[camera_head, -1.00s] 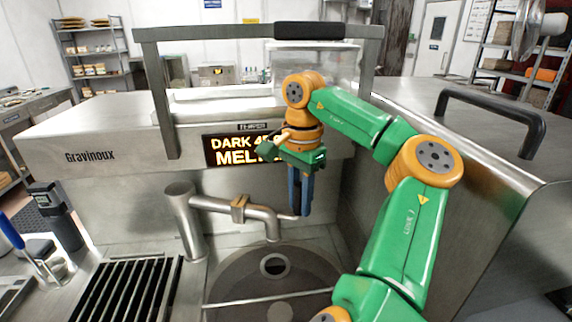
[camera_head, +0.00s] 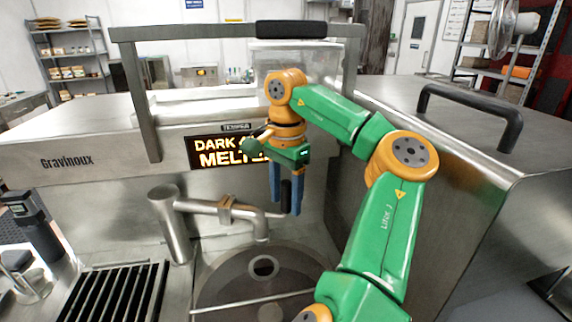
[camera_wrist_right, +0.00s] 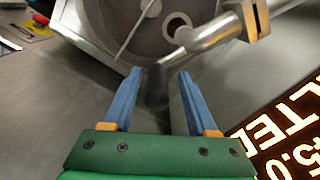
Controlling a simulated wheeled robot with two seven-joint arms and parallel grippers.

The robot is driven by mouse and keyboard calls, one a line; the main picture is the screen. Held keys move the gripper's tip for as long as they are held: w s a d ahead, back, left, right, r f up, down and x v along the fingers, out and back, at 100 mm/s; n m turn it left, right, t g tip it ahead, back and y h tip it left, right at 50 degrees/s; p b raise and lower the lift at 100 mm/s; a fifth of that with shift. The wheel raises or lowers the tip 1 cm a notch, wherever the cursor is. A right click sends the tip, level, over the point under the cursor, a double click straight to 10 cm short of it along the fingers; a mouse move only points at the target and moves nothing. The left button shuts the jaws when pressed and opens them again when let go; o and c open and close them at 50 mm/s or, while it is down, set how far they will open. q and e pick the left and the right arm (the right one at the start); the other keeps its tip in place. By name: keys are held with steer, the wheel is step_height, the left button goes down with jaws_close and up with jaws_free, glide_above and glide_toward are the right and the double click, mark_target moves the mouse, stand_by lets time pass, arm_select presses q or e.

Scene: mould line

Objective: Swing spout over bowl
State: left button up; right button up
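The metal spout (camera_head: 208,207) runs right from its upright post and bends down near the back rim of the round bowl (camera_head: 212,287). I cannot tell whether its outlet lies inside the rim. A dark upright grip (camera_head: 286,196) stands by the spout's end. My right gripper (camera_head: 286,207) points down with its blue fingers apart, one on each side of the grip. The wrist view shows the grip (camera_wrist_right: 157,88) between the open fingers (camera_wrist_right: 157,76), with gaps beside it. The spout (camera_wrist_right: 212,36) and bowl (camera_wrist_right: 128,12) show beyond. My left gripper is not in view.
A lit sign (camera_head: 222,152) is on the machine front behind my right gripper. A black slotted grate (camera_head: 112,292) lies left of the bowl. A frame with a black handle (camera_head: 290,29) rises above the machine. A metal housing (camera_head: 450,170) stands at the right.

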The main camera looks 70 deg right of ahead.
step_height(320, 180, up, 7)
steer(key=shift+r+p, duration=0.1)
steer(key=shift+p, duration=1.15)
